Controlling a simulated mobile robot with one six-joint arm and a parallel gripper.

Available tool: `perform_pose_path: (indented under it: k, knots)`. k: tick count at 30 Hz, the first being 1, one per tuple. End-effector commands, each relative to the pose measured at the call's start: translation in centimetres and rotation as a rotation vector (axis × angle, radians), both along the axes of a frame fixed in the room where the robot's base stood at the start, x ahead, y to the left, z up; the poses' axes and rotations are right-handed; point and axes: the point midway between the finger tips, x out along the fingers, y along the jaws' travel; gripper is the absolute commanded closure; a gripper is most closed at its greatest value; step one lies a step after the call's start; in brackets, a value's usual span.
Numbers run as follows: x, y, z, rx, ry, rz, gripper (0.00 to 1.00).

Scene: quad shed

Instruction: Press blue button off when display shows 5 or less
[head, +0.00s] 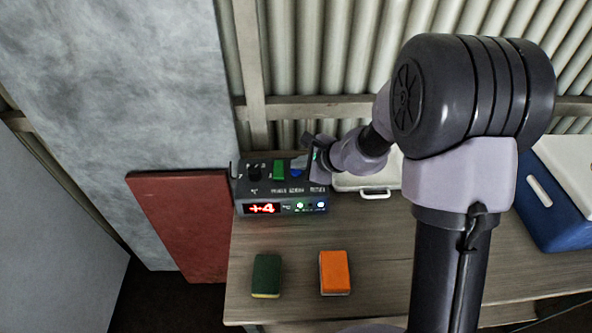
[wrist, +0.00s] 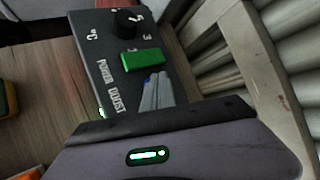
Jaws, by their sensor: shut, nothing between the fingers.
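A dark grey control box (head: 250,188) stands on the table, and its red display (head: 262,208) reads +4. Its top carries a black knob (head: 254,172), a green switch (head: 278,170) and a blue button (head: 297,172), which is partly hidden by my gripper (head: 312,158). Two small lights, one green and one blue, glow on its front. In the wrist view the green switch (wrist: 142,59) and knob (wrist: 127,21) are clear, and only a sliver of blue shows beside my gripper's fingers (wrist: 157,90). The fingers are shut and empty, over the blue button; I cannot tell whether they touch it.
A green sponge (head: 266,275) and an orange sponge (head: 335,272) lie on the table (head: 300,240) in front of the box. A white case (head: 376,182) stands behind my arm, and a blue and white cooler (head: 560,200) is at the right. A red panel (head: 185,220) leans at the left.

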Motion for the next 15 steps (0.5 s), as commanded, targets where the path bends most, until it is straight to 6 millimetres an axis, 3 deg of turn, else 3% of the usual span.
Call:
perform_pose_path:
  k: [15]
  knots:
    - [0.0,0.0,-0.57,0.0,0.0,0.0,1.0]
